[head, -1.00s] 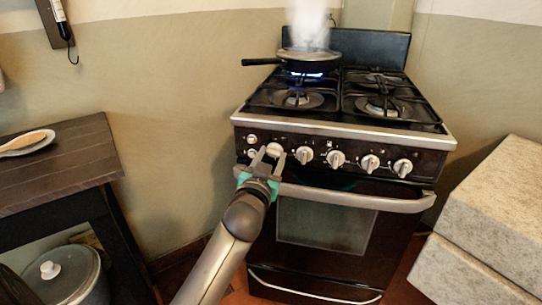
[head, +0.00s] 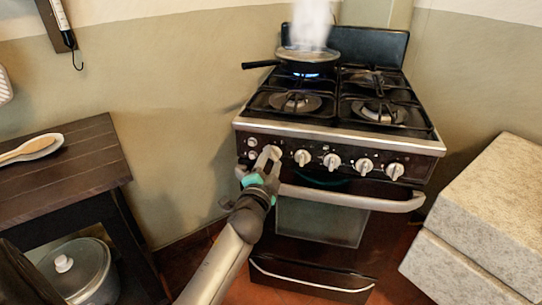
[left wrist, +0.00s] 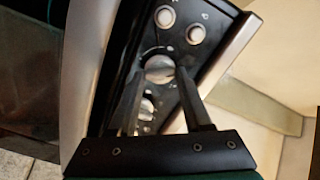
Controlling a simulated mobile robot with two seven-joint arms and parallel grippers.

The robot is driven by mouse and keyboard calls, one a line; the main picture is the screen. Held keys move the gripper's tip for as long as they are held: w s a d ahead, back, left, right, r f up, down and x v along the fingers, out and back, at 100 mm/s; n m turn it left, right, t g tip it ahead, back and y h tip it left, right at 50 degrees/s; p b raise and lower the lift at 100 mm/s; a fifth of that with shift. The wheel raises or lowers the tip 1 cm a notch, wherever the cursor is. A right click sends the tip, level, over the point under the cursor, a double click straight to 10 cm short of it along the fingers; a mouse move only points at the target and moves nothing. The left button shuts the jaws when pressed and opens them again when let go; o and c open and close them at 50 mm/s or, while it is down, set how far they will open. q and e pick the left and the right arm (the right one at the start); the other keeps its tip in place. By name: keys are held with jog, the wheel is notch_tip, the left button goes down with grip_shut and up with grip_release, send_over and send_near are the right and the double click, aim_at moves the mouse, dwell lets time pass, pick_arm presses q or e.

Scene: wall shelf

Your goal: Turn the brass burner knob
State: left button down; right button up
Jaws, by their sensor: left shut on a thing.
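The stove's front panel (head: 328,157) carries a row of pale metallic knobs; none looks clearly brass. The leftmost large knob (head: 276,152) is the one at my left gripper (head: 266,160), which is shut on it. In the left wrist view this round knob (left wrist: 159,68) shows between the two dark fingers of the gripper (left wrist: 161,84). The fingers partly hide it in the head view. My right gripper is not in view.
A covered pan (head: 309,59) steams over a blue flame on the back left burner. The oven handle (head: 350,199) juts out below the knobs. A dark wooden table (head: 70,165) stands at left, a pale stone block (head: 500,200) at right.

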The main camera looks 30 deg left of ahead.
pick_arm(q)
jog(key=m, duration=0.2)
jog(key=shift+m+p, duration=0.35)
jog(key=shift+m, duration=1.65)
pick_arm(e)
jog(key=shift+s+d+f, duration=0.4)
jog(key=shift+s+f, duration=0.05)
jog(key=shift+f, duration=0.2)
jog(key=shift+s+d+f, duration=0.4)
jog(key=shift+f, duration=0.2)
pick_arm(q)
jog(key=shift+f+p, duration=0.1)
jog(key=shift+p, duration=0.2)
jog(key=shift+c, duration=1.6)
grip_release()
jog(key=shift+s+d, duration=0.1)
jog(key=shift+s, duration=0.2)
jog(key=v, duration=1.4)
jog(key=shift+s, duration=0.3)
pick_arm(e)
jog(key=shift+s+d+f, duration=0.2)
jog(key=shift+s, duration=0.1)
